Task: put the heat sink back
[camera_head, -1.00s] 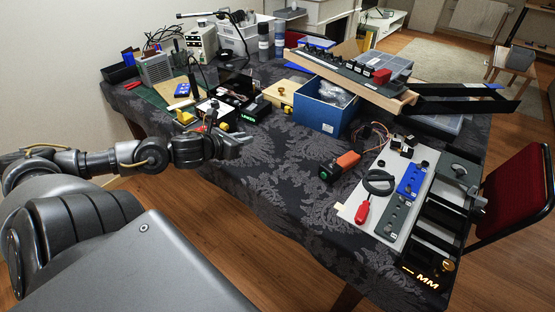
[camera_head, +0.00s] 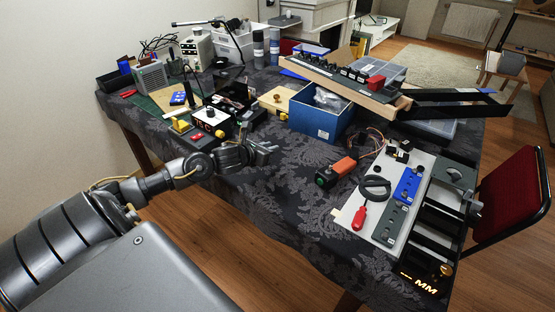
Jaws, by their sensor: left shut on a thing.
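My left gripper (camera_head: 262,151) is low over the near left edge of the dark patterned tablecloth. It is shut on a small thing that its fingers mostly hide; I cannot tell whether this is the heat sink. No heat sink can be made out for certain elsewhere. An open black electronics case (camera_head: 237,100) stands just behind the gripper, apart from it. My right gripper is not in view.
A blue bin (camera_head: 318,121) stands behind right. A white panel board (camera_head: 391,217) with a red screwdriver (camera_head: 359,218) lies at the right. The cloth (camera_head: 280,185) between is mostly clear.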

